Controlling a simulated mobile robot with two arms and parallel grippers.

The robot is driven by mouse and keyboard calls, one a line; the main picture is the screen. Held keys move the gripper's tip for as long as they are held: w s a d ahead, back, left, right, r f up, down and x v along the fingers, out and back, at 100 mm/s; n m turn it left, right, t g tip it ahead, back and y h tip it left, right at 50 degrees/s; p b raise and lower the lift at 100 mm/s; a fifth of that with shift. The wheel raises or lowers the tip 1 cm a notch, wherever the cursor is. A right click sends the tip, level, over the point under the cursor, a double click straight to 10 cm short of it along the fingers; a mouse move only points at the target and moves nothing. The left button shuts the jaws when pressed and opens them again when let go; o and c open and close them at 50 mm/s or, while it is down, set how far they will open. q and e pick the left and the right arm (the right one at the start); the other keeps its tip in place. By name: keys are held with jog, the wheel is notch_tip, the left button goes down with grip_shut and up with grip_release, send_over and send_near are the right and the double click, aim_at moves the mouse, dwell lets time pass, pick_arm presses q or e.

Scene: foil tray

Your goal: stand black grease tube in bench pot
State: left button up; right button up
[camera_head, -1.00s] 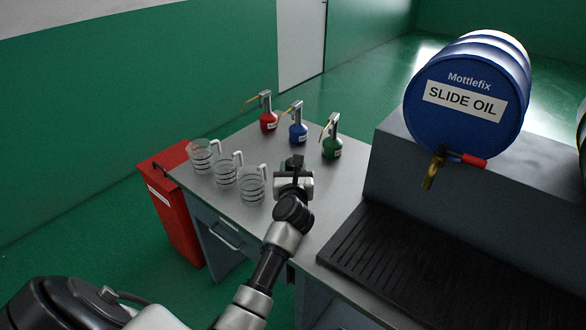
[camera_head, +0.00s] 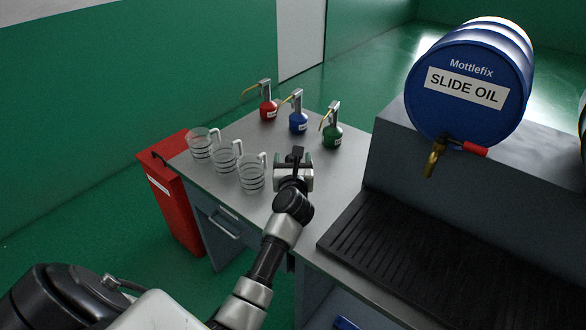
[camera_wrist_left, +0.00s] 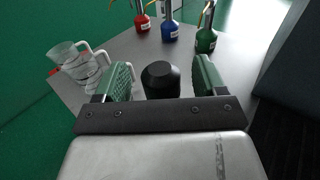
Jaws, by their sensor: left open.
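My left gripper (camera_head: 294,163) is low over the bench, to the right of the clear jugs. In the left wrist view its two green-padded fingers (camera_wrist_left: 163,80) are apart. A short black round-topped thing, which looks like the black grease tube (camera_wrist_left: 160,79), shows between them with a gap on each side. Its lower part is hidden behind the gripper body. I cannot tell how it stands or what it rests on. I cannot make out the bench pot. My right gripper is not in view.
Clear jugs (camera_head: 251,174) stand left of the gripper. Red (camera_head: 268,110), blue (camera_head: 298,124) and green (camera_head: 332,138) oil cans stand behind it. The blue slide oil drum (camera_head: 468,85) and black ribbed mat (camera_head: 400,250) are at right. A red bin (camera_head: 172,200) stands at the bench's left.

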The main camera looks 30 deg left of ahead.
pick_arm(q)
jog(key=b+v, duration=0.1)
jog(key=v, duration=0.9)
jog(key=shift+d+r, duration=0.1)
dwell(0.3)
